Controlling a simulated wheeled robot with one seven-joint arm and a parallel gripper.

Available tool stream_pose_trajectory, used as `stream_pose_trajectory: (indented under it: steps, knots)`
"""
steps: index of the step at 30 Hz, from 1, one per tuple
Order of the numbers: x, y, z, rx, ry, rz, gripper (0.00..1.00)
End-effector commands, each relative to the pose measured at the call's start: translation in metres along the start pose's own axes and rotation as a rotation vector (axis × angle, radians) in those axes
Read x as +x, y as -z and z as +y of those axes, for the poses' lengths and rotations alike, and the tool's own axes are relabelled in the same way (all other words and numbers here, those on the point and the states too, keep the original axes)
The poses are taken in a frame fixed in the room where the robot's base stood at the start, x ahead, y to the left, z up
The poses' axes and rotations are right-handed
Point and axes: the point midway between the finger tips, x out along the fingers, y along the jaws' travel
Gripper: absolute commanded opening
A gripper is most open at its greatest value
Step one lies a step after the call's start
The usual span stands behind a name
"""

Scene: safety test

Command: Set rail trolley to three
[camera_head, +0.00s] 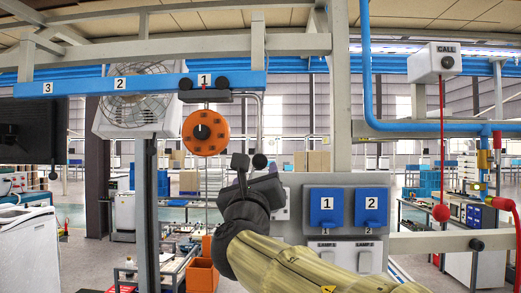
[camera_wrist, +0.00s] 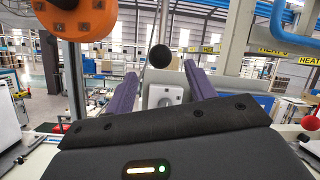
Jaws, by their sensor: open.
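The blue overhead rail (camera_head: 150,84) carries the labels 3, 2 and 1 from left to right. The dark trolley (camera_head: 204,97) sits under label 1, at the right end. An orange reel (camera_head: 204,132) hangs below it and also shows in the wrist view (camera_wrist: 78,18). A thin pale rod runs from the trolley's right side down to a black ball knob (camera_head: 259,161). My gripper (camera_head: 249,168) is close to the knob, at its lower left in the head view. In the wrist view, the knob (camera_wrist: 160,56) appears between the open fingertips; whether they straddle it is unclear.
A panel with blue covers 1 (camera_head: 327,207) and 2 (camera_head: 371,207) stands right of my gripper. A fan (camera_head: 139,98) stands behind the rail. A red ball (camera_head: 441,212) hangs from the CALL box (camera_head: 434,62). A post (camera_head: 342,90) rises at the rail's right.

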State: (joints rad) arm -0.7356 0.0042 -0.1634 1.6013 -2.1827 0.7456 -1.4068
Motion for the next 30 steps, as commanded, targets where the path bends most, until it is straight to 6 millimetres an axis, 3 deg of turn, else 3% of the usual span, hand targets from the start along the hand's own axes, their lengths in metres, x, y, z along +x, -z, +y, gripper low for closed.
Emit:
stream_pose_trajectory:
  steps: [9,15,27,30]
  knots:
    - [0.059,-0.004,-0.002,-0.003,0.002,0.001,0.55]
    - [0.085,-0.003,-0.001,-0.002,0.002,0.001,0.55]
    - [0.091,0.001,0.000,0.000,0.000,0.000,0.55]
    - [0.091,0.001,0.000,0.000,0.000,0.000,0.35]
